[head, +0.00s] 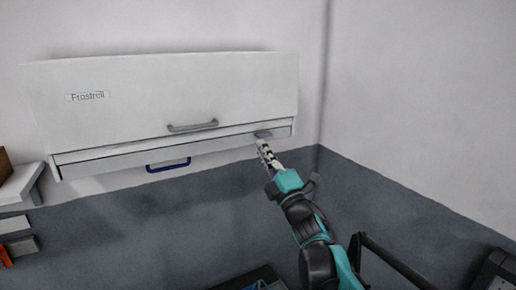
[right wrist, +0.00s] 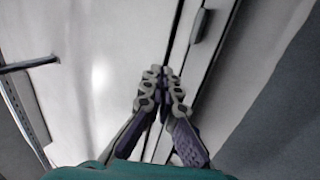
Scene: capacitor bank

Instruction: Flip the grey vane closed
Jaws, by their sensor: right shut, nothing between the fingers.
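A long white unit (head: 160,92) marked "Frostrell" hangs on the wall. Along its lower front runs a narrow pale grey slat, which looks like the vane (head: 110,162), with a dark gap above it. A small grey tab (head: 263,134) sits near its right end; a grey tab also shows in the right wrist view (right wrist: 198,26). My right gripper (head: 262,143) is shut and empty, its tips just below the tab. In the right wrist view the fingertips (right wrist: 162,71) lie over the slat and its dark gaps. I cannot tell whether they touch. My left gripper is out of view.
A grey bar handle (head: 193,126) is on the upper front panel. A blue handle (head: 168,165) hangs below the unit. A white shelf (head: 18,187) stands at the far left. The wall right of the unit is clear.

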